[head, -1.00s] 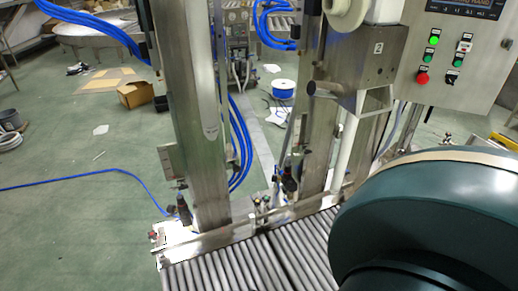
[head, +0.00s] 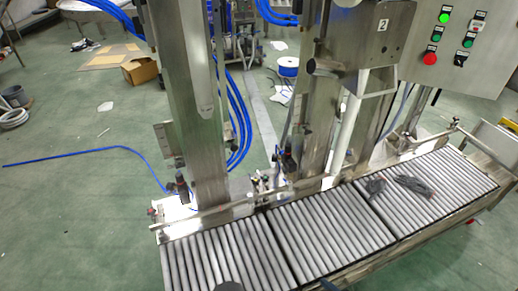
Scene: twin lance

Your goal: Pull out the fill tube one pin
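The filling machine stands ahead with two steel columns. The left column (head: 185,110) carries a narrow light strip with a rounded lower end (head: 206,95); I cannot tell whether this is fill tube one. Its pin cannot be made out, and the column's top is cut off by the frame. A steel housing marked 2 (head: 355,50) is at the upper right, with a pale tube (head: 346,135) running down below it. Neither of my grippers is in view. Small dark shapes at the bottom edge are too cut off to identify.
A roller conveyor (head: 330,235) runs across below the columns, with two dark items (head: 415,186) on its right section. A control panel (head: 455,50) is at the upper right. Blue hoses (head: 238,125) hang behind the left column. The green floor at the left is mostly clear.

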